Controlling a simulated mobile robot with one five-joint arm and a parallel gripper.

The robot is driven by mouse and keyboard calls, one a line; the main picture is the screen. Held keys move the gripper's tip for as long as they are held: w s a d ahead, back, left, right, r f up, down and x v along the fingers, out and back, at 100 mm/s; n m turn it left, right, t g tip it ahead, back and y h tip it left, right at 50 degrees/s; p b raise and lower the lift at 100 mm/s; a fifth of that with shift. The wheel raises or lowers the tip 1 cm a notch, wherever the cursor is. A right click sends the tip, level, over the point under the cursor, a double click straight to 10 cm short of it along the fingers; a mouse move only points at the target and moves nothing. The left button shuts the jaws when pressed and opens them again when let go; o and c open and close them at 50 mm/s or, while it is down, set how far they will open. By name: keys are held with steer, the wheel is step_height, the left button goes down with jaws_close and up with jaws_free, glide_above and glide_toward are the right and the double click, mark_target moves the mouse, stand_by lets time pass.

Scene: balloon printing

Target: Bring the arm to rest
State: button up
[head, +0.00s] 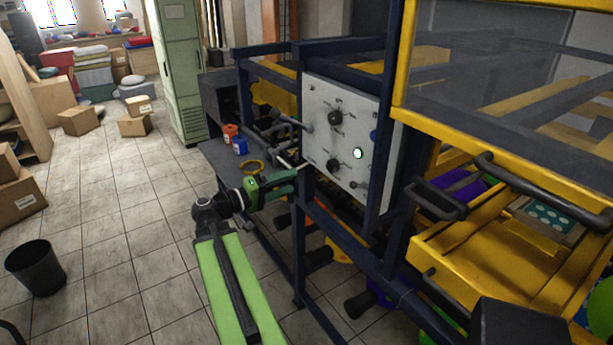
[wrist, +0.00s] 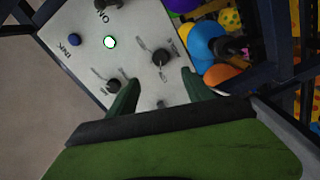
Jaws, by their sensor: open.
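My gripper (head: 285,184) is at the end of my green arm, in front of the lower left edge of the white control panel (head: 346,106). In the wrist view its two green fingers (wrist: 163,92) are spread apart, with nothing held between them. Whether the fingers touch the panel I cannot tell.
The dark blue machine frame (head: 318,212) surrounds the panel. A yellow drawer (head: 480,262) with black handles juts out at right. A grey side table (head: 226,160) bears an orange-red bottle (head: 230,133) and a blue one (head: 240,146). A black bin (head: 36,268) stands at left; the tiled floor between is clear.

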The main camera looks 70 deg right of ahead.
steer(key=v, duration=0.2)
steer(key=shift+w+a, duration=0.15)
steer(key=shift+a, duration=0.1)
steer(key=w+a+f+n+t+y, duration=0.1)
steer(key=w+a+f+n+t, duration=0.3)
steer(key=w+a, duration=0.55)
steer(key=w+a+f+n+t+y, duration=0.1)
steer(key=w+a+f+t, duration=0.4)
steer(key=w+a, duration=0.45)
steer(key=w+a+f+n+y, duration=0.1)
steer(key=a+f+y, duration=0.3)
steer(key=a, duration=0.7)
steer(key=w+a+f+n+y, duration=0.1)
steer(key=a+f+y, duration=0.3)
steer(key=a, duration=0.7)
steer(key=w+a+f+n+y, duration=0.1)
steer(key=a+f+n+y, duration=0.2)
steer(key=a, duration=0.8)
step_height(320, 180, down, 4)
steer(key=shift+w+r+t+y, duration=0.15)
steer(key=shift+t+y, duration=0.25)
steer(key=shift+y, duration=0.6)
steer(key=shift+a, duration=0.1)
